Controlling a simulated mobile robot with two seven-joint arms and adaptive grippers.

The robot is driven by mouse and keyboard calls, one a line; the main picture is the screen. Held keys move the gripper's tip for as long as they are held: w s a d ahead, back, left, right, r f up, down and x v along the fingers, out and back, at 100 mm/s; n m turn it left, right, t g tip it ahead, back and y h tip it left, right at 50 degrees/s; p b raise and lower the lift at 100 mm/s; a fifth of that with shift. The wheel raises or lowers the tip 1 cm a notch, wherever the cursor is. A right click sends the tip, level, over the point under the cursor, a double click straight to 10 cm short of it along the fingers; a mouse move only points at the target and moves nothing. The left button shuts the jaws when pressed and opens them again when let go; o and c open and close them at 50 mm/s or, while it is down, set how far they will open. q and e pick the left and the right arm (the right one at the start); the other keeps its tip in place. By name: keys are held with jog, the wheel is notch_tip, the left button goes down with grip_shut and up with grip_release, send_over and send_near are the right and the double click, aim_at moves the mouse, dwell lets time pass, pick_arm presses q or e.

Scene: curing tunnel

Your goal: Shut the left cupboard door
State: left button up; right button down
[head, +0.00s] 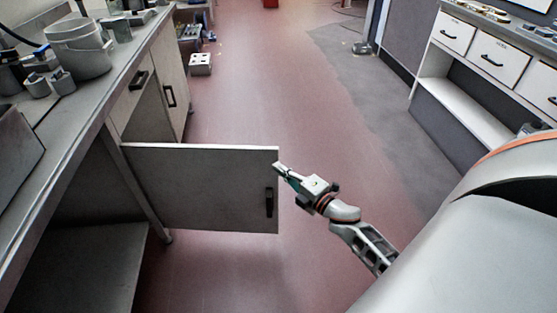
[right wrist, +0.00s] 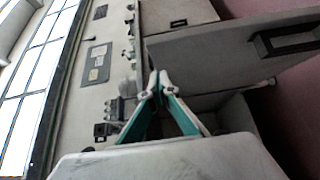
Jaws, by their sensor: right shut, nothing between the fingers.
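The open cupboard door (head: 200,185) is a grey panel standing out from the bench on the left, across the aisle. Its dark handle (head: 269,202) is near the free edge. My right gripper (head: 279,167) is shut and empty, with its tips by the upper part of that free edge. I cannot tell whether they touch. In the right wrist view, the closed fingers (right wrist: 157,76) point toward the cupboard, and a door panel (right wrist: 225,55) with a dark handle (right wrist: 287,38) is at the upper right. My left gripper is not in view.
The long bench (head: 85,110) on the left holds a white bucket (head: 80,50) and small pots. Another front with a handle (head: 169,96) lies farther along it. A grey block (head: 200,64) is on the red floor. White drawers (head: 497,55) line the right side. The aisle beyond the door is mostly clear.

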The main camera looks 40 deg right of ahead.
aim_at(271, 153)
jog(key=shift+w+d, duration=0.65)
jog(key=shift+w, duration=0.35)
jog(key=shift+w+d, duration=0.65)
jog(key=shift+w, duration=0.35)
jog(key=shift+b, duration=0.3)
